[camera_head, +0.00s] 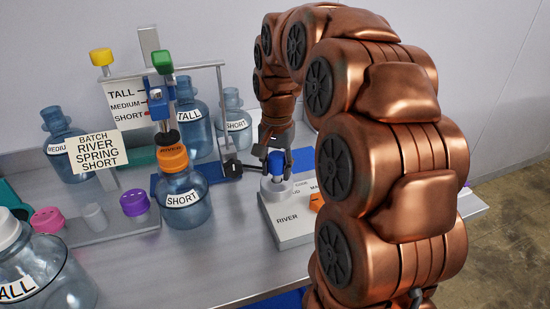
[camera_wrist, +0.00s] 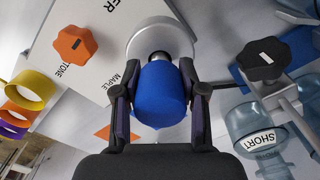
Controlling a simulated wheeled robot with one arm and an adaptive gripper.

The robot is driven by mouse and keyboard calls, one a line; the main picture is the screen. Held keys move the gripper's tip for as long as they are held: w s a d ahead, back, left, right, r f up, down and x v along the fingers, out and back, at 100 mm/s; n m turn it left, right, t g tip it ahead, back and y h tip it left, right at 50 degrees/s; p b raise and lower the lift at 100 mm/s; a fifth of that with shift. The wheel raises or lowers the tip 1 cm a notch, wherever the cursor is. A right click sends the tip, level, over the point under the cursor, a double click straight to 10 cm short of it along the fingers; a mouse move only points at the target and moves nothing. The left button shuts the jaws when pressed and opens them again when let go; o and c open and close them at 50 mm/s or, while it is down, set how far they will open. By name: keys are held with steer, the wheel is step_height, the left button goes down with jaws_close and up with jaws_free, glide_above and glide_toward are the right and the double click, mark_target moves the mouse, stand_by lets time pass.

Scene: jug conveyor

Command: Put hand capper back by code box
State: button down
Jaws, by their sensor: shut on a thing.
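The hand capper has a blue handle (camera_head: 276,162) and a pale grey round base. It shows large in the wrist view, with its blue handle (camera_wrist: 162,92) in front of the grey cup. My gripper (camera_head: 275,157) is shut on the blue handle; in the wrist view my gripper (camera_wrist: 160,95) has one dark finger on each side of it. The code box (camera_head: 288,233) is a pale slab marked RIVER, and the capper is upright over its back left part. I cannot tell if the base touches the box. In the wrist view the code box (camera_wrist: 85,75) shows MAPLE and STONE.
A short jug with an orange cap (camera_head: 173,157) stands left of the box, near a capping stand (camera_head: 222,110). A batch sign (camera_head: 98,150) reads RIVER SPRING SHORT. A rack (camera_head: 110,228) holds pink and purple caps. Bare metal table (camera_head: 225,260) lies in front.

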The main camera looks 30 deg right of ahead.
steer(key=w+d+f+p, duration=0.2)
steer(key=w+d+p, duration=0.2)
steer(key=w+d, duration=0.7)
stand_by(0.3)
steer(key=shift+w+d, duration=0.15)
steer(key=shift+w+d+f+p, duration=0.15)
steer(key=shift+f+p, duration=0.85)
steer(key=shift+f, duration=0.75)
steer(key=shift+f, duration=0.2)
steer(key=c, duration=0.7)
jaws_free()
steer(key=shift+o, duration=0.2)
